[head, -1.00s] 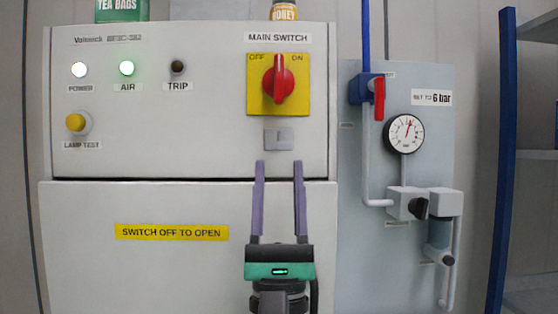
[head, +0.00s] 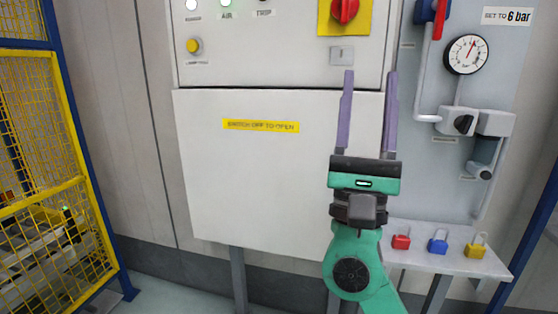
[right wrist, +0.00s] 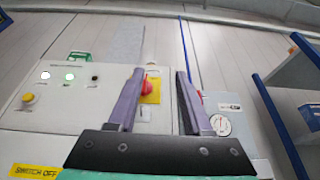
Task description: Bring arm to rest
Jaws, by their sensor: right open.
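My right gripper (head: 369,76) is open and empty, with its two purple fingers apart and pointing up in front of the grey cabinet (head: 260,185). In the head view its tips are just below the red rotary main switch (head: 344,10) on its yellow plate. In the right wrist view the fingers (right wrist: 160,75) stand apart, with the main switch (right wrist: 149,84) showing between them. The left gripper is not in view.
A panel at right carries a gauge (head: 466,54) and pipes. Below it a shelf (head: 420,261) holds a red padlock (head: 401,241), a blue padlock (head: 438,241) and a yellow padlock (head: 475,245). A yellow mesh fence (head: 45,120) stands at left.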

